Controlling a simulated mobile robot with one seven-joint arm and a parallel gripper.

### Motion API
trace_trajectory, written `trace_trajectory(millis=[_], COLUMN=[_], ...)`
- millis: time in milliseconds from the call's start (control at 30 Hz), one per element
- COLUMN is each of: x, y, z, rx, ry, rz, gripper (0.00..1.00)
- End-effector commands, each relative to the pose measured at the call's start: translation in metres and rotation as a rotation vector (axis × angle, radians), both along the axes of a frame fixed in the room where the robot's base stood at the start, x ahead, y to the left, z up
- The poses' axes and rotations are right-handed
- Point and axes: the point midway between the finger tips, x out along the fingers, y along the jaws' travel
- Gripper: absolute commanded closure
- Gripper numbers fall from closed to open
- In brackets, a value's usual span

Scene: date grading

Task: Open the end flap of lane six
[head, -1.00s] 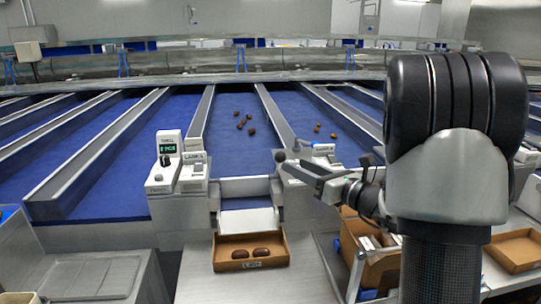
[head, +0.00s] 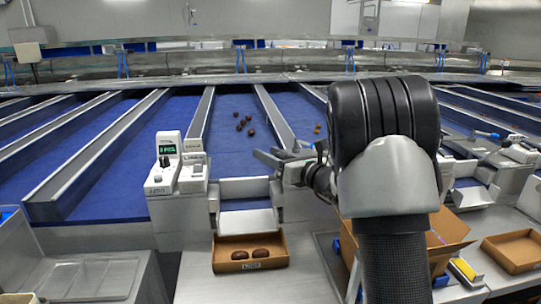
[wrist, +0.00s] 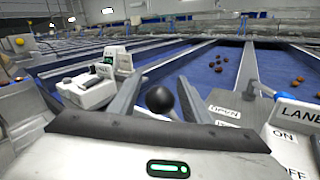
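The pale end flap (head: 245,188) stands across the front end of the blue lane (head: 225,130) that holds several dates (head: 244,124). A black ball knob (wrist: 160,98) shows in the wrist view near an upside-down "OPEN" label (wrist: 224,112); my gripper hides it in the head view. My gripper (head: 282,158) is open at the right of the flap. In the wrist view my gripper's (wrist: 160,90) fingers stand apart on either side of the knob, with gaps visible. A box marked "LANE" (wrist: 290,140) is at the right; its number is not in view.
A cardboard tray (head: 251,266) holding two dates sits below the white chute (head: 246,223). A control box with a green display (head: 167,165) stands left of the flap. A cardboard box (head: 450,232) and another tray (head: 515,250) are at the right.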

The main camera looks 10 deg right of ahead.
Motion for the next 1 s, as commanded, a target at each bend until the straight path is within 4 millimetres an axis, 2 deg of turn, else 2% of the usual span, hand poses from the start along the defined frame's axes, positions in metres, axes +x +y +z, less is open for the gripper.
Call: trace_trajectory(millis=[33,200,267,667,1000], x=[0.0,0.0,0.0,0.005,0.028], y=[0.0,0.0,0.0,-0.001,0.007], z=[0.0,0.0,0.0,0.008,0.022], rx=[0.0,0.0,0.0,-0.001,0.0], ry=[0.0,0.0,0.0,0.051,0.29], rz=[0.0,0.0,0.0,-0.001,-0.001], gripper=[0.64,0.93,1.0,1.0,1.0])
